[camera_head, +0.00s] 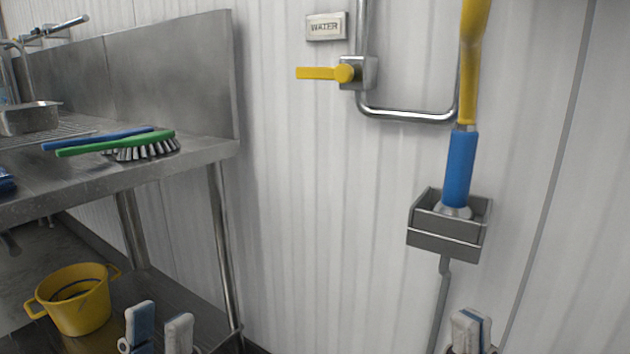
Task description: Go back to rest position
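My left gripper (160,320) shows at the bottom edge, left of centre. Its two pale fingers stand apart with a gap and nothing between them. It appears in front of the lower shelf, to the right of the yellow bucket. My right gripper (471,328) shows at the bottom edge, right of centre, in front of the white wall. Only its fingertips are in view and they overlap, so its opening is unclear. No held object shows there. Both arms are below the picture.
A steel sink table (205,150) on the left holds green (120,143) and blue (95,137) brushes. A yellow bucket (82,312) stands below. On the wall are a yellow-handled water valve (325,73) and a blue-and-yellow spray wand (460,165) in a metal holder (445,243).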

